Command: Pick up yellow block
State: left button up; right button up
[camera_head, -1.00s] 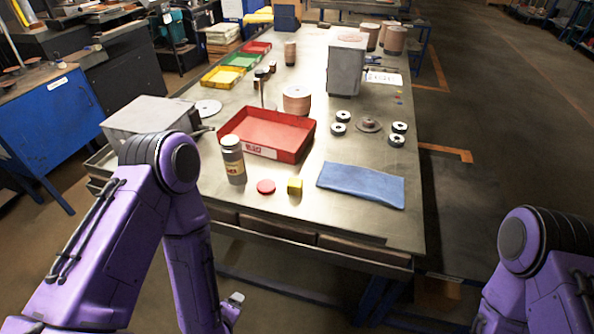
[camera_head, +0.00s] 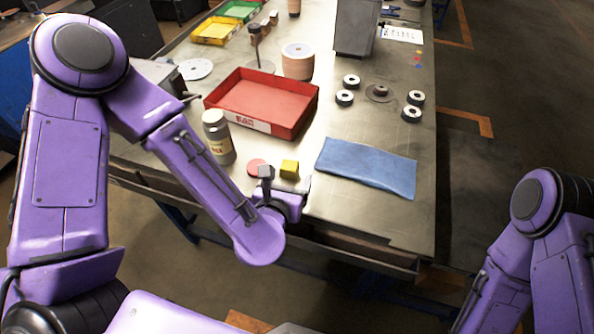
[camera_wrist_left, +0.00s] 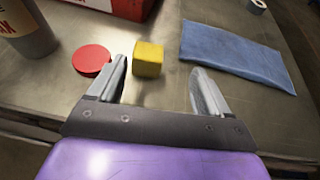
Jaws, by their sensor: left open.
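The yellow block (camera_head: 289,169) sits on the metal table near its front edge, just right of a red disc (camera_head: 256,167). In the left wrist view the yellow block (camera_wrist_left: 148,59) lies ahead of the fingertips, between their lines and nearer the left finger. The red disc (camera_wrist_left: 91,60) is beside the left finger. My left gripper (camera_head: 285,178) is at the table's front edge, close to the block; it also shows in the left wrist view (camera_wrist_left: 160,85), open and empty. My right arm is at the lower right of the head view, and its gripper is out of the picture.
A jar (camera_head: 219,140) stands left of the red disc. A red tray (camera_head: 262,125) is behind, and a folded blue cloth (camera_head: 367,168) lies to the right. Several rings (camera_head: 411,113) and a grey box (camera_head: 354,28) are farther back. Bare table lies between block and cloth.

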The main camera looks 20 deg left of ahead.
aim_at(289, 165)
pick_arm(q)
jog(key=b, duration=0.1)
jog(key=a+f+b, duration=0.1)
jog(key=b, duration=0.1)
jog(key=shift+w+a, duration=0.3)
jog(key=x, duration=0.1)
jog(key=p+x, duration=0.1)
jog(key=x, duration=0.1)
jog(key=p+x, duration=0.1)
jog(key=x, duration=0.1)
jog(key=shift+w+d+r, duration=0.1)
jog(key=shift+w+r, duration=0.2)
jog(key=shift+r, duration=0.05)
jog(key=shift+w+f, duration=0.15)
jog(key=shift+w, duration=0.05)
jog(key=shift+w+f, duration=0.15)
jog(key=c, duration=1)
pick_arm(e)
jog(key=f, duration=0.2)
jog(key=shift+s+a+f, duration=0.2)
jog(key=shift+s+f, duration=0.15)
jog(key=shift+f, duration=0.05)
